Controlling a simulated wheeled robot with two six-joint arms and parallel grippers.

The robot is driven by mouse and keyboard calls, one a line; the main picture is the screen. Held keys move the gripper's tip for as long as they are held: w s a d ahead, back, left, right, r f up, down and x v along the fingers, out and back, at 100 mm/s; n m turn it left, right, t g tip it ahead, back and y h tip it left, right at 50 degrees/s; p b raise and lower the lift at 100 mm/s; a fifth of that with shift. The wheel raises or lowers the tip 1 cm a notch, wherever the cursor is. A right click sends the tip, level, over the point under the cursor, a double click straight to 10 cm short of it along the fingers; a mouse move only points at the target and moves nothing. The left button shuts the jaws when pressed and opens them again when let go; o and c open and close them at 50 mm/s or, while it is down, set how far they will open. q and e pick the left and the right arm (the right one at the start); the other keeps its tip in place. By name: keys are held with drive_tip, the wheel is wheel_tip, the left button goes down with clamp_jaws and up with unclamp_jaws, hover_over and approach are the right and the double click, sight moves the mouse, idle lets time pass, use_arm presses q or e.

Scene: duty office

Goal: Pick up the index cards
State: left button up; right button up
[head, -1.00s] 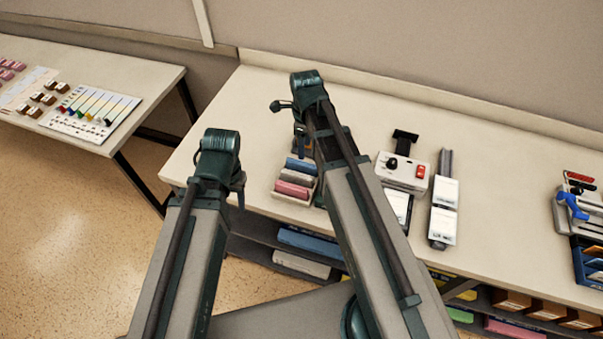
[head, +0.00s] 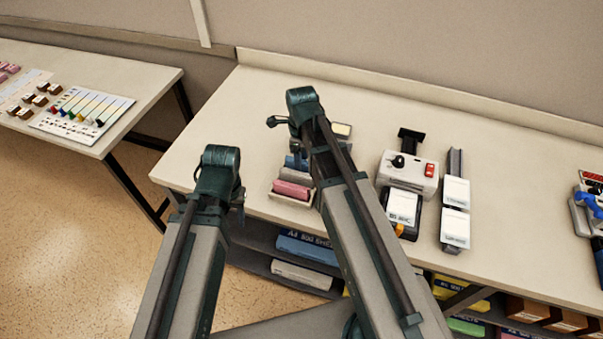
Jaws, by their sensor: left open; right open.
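No item is clearly marked as index cards. A small open tray (head: 292,197) on the long table holds upright blue, grey and pink packs, which may be card packs; my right arm hides part of it. My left gripper (head: 238,204) hangs at the table's front edge, left of the tray, its fingers mostly hidden by the wrist. My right gripper (head: 297,146) points down just behind or above the tray, mostly hidden under its wrist. Both are open, and I see nothing held. A small dark-edged item with a pale top (head: 342,130) shows behind the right arm.
A white device with a red switch (head: 429,171), a white-labelled box (head: 403,207) and a rail with two white blocks (head: 456,191) stand right of my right arm. Blue-handled gear (head: 592,203) sits at far right. A side table (head: 150,88) stands left.

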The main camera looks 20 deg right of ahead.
drive_tip(key=shift+f, duration=0.6)
use_arm(q)
drive_tip(key=shift+f, duration=0.5)
use_arm(e)
drive_tip(key=shift+r, duration=0.1)
clamp_jaws()
use_arm(q)
drive_tip(key=shift+r, duration=0.15)
use_arm(e)
drive_tip(key=shift+r, duration=0.1)
wheel_tip(320, 180, up, 10)
drive_tip(key=p, duration=1)
use_arm(q)
wheel_tip(320, 180, up, 10)
